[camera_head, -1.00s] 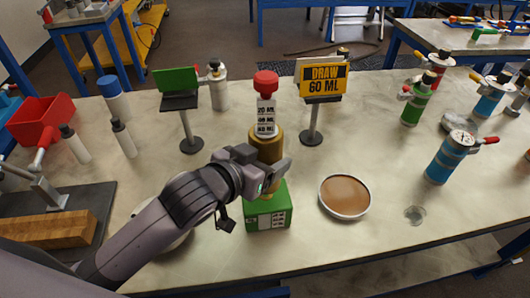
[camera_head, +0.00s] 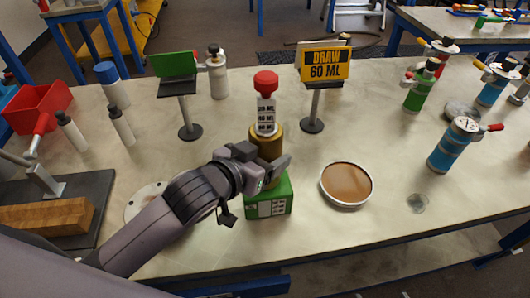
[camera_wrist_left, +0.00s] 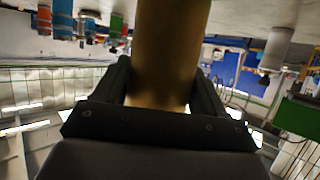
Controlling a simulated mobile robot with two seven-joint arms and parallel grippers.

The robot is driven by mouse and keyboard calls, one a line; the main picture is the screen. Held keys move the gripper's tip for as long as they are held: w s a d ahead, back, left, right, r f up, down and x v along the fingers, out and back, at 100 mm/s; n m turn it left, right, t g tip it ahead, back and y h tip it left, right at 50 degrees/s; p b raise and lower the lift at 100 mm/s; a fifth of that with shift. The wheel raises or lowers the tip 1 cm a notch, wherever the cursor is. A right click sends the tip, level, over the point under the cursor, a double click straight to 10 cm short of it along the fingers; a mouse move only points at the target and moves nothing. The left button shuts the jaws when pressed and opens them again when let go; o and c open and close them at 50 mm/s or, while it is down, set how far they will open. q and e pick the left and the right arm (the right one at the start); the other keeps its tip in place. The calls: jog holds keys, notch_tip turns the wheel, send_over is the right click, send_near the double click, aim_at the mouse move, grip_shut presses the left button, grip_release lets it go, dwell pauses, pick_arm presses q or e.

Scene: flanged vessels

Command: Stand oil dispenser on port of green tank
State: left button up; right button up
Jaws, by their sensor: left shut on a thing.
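The oil dispenser is a brass-coloured cylinder (camera_head: 265,140) with a white label strip marked in ML and a red cap (camera_head: 265,82). It is upright in the head view. My left gripper (camera_head: 268,168) is shut around its lower body; the brass body also fills the middle of the left wrist view (camera_wrist_left: 168,50) between the two fingers. The green tank (camera_head: 282,195) is a green box with a white label, directly below the gripper in the picture. My gripper hides its port and the dispenser's foot, so I cannot tell whether they touch. My right gripper is not in view.
A brown-filled round dish (camera_head: 346,184) lies right of the tank. A "DRAW 60 ML" sign (camera_head: 323,66) and a green sign (camera_head: 176,64) stand behind on posts. Blue (camera_head: 450,148) and green bottles (camera_head: 420,88) stand right. A red funnel-like bin (camera_head: 38,108) is at left.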

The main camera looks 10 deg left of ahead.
pick_arm(q)
jog(key=shift+f, duration=0.2)
jog(key=o, duration=1.4)
jog(key=shift+f, duration=0.15)
jog(key=shift+s+a+p, duration=0.25)
jog(key=shift+s+a, duration=0.05)
jog(key=shift+s, duration=0.35)
jog(key=shift+s+a+p, duration=0.2)
jog(key=shift+s+a, duration=0.05)
jog(key=shift+s, duration=0.45)
jog(key=shift+s+a+p, duration=0.25)
jog(key=shift+s+a, duration=0.05)
jog(key=shift+s, duration=0.35)
jog(key=shift+s+a+p, duration=0.15)
jog(key=shift+s+a, duration=0.15)
jog(key=shift+s, duration=0.45)
jog(key=shift+s+a+p, duration=0.15)
jog(key=shift+s+a, duration=0.15)
jog(key=shift+s, duration=0.4)
jog(key=shift+s+a+p, duration=0.15)
jog(key=shift+s+a, duration=0.15)
jog(key=shift+s, duration=0.45)
